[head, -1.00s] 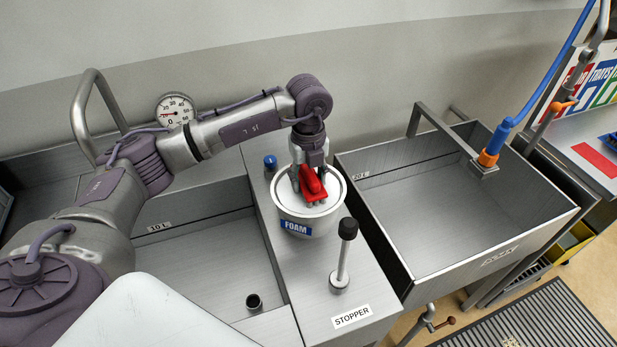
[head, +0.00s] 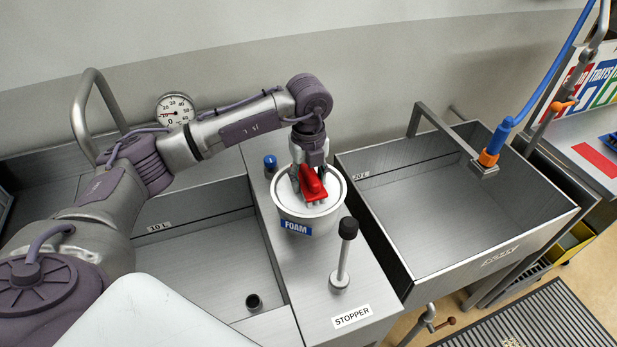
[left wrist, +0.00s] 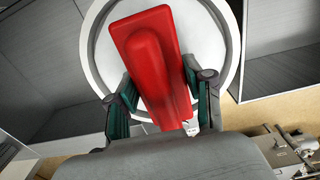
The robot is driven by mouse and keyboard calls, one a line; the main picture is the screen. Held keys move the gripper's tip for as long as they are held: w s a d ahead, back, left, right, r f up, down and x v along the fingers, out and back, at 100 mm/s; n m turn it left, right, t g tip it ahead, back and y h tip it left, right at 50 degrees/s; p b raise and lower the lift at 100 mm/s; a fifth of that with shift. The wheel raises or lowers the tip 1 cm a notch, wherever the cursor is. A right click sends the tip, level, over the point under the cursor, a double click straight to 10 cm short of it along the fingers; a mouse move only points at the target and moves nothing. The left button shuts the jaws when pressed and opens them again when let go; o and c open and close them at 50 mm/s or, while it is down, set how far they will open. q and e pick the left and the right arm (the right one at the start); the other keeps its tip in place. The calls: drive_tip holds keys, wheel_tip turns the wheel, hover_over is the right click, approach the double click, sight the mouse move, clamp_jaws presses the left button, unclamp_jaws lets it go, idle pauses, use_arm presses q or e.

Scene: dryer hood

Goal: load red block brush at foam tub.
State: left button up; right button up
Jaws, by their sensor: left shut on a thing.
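The red block brush (head: 313,183) is held in my left gripper (head: 311,182), right over the open top of the white foam tub (head: 309,228). The tub has a blue FOAM label and stands on the metal ledge between two basins. In the left wrist view the red brush (left wrist: 153,62) lies between the two fingers of my left gripper (left wrist: 163,103), with the round white tub rim (left wrist: 90,45) around it. The brush's underside is hidden, so I cannot tell how deep it touches the foam. My right gripper is not in view.
A black-topped stopper post (head: 345,255) stands on the ledge in front of the tub, and a small blue-capped item (head: 270,163) stands behind it. A blue hose (head: 545,70) hangs at the right.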

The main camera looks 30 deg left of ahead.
sight(310, 183)
use_arm(q)
drive_tip(key=shift+r+p, duration=2.2)
drive_tip(key=shift+r, duration=1.35)
drive_tip(key=shift+f, duration=0.1)
